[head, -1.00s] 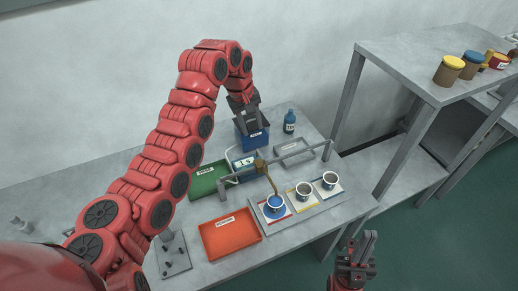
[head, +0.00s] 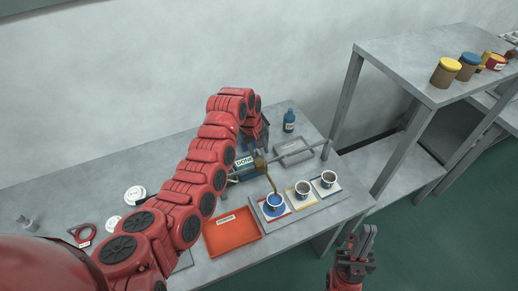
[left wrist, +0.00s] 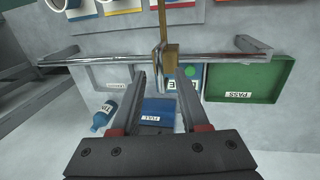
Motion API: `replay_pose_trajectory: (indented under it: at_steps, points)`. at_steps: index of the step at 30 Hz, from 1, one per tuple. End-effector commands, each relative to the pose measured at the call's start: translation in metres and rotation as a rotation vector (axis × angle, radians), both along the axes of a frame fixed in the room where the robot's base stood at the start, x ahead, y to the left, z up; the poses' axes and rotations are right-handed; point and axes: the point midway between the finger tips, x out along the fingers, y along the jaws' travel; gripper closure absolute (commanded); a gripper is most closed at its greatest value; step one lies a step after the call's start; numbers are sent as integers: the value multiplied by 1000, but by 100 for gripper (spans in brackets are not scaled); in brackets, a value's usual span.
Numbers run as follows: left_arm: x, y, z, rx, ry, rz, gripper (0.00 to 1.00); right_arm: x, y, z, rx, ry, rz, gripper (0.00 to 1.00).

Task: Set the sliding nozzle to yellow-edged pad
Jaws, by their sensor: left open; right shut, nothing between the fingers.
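The sliding nozzle (head: 261,165) is a brass-brown block on a grey rail (head: 303,151), its thin spout reaching down to the cup on the red-edged pad (head: 287,212). The yellow-edged pad (head: 310,201) is the middle one and holds a cup (head: 302,188). The blue-edged pad (head: 338,187) is at the right with another cup (head: 329,179). In the left wrist view my left gripper (left wrist: 160,80) is open, with the nozzle block (left wrist: 171,58) just ahead of its fingertips, apparently not gripped. My arm mostly hides this gripper in the head view. My right gripper (head: 362,243) is shut and empty, beyond the table's front edge.
An orange tray (head: 231,235) lies at the front. In the left wrist view are a green PASS tray (left wrist: 255,78), a blue FULL bin (left wrist: 158,108) and a grey tray (left wrist: 108,76). A blue bottle (head: 289,121) stands at the back. A tall shelf (head: 425,65) is at the right.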

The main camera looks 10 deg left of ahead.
Motion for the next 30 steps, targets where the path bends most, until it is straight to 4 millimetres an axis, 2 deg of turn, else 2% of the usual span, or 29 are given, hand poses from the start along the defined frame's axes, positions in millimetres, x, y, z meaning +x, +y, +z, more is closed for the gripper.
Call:
replay_pose_trajectory:
  at_steps: [3, 10, 11, 30]
  points:
    - [0, 0, 0, 0, 0, 0, 57, 0, 0, 0, 0, 0, 0, 100]
    - [0, 0, 0, 0, 0, 0, 98, 0, 0, 0, 0, 0, 0, 100]
    - [0, 0, 0, 0, 0, 0, 100, 0, 0, 0, 0, 0, 0, 100]
    - [0, 0, 0, -1, 1, 0, 100, 0, 0, 0, 0, 0, 0, 100]
